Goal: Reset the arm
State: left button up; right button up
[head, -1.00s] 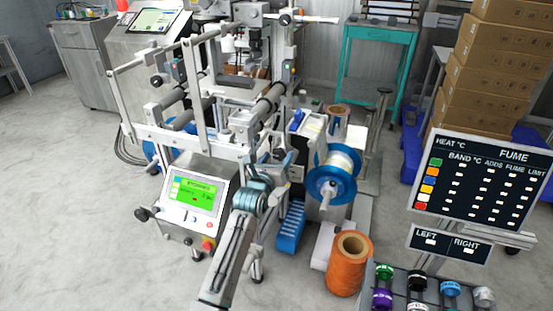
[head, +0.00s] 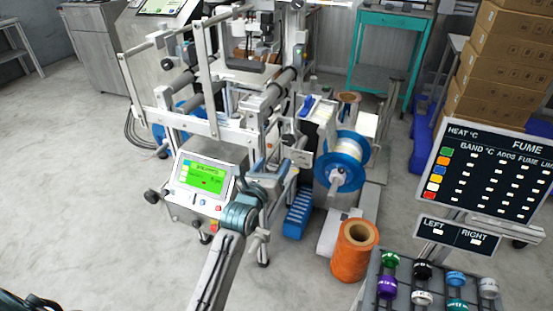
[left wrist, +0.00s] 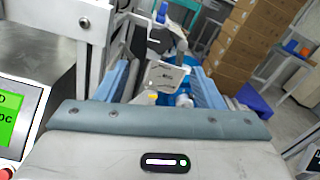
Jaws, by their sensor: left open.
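My left arm reaches up from the bottom middle of the head view. Its gripper (head: 283,172) is in front of the grey machine, right of the green screen (head: 203,178), and partly hidden by its own wrist. In the left wrist view the two blue fingers (left wrist: 158,86) stand wide apart, open, with nothing held between them. Pale machine parts show in the gap beyond the fingertips; I cannot tell how far off they are. My right gripper does not show.
The blue-flanged spool (head: 342,162) is right of the left gripper. An orange reel (head: 355,250) stands on the right, near a rack (head: 368,292) of coloured rolls. The FUME board (head: 490,170) is at the right. Open floor (head: 70,210) lies left.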

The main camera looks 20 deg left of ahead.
pick_arm(q)
jog(key=shift+s+f, duration=0.1)
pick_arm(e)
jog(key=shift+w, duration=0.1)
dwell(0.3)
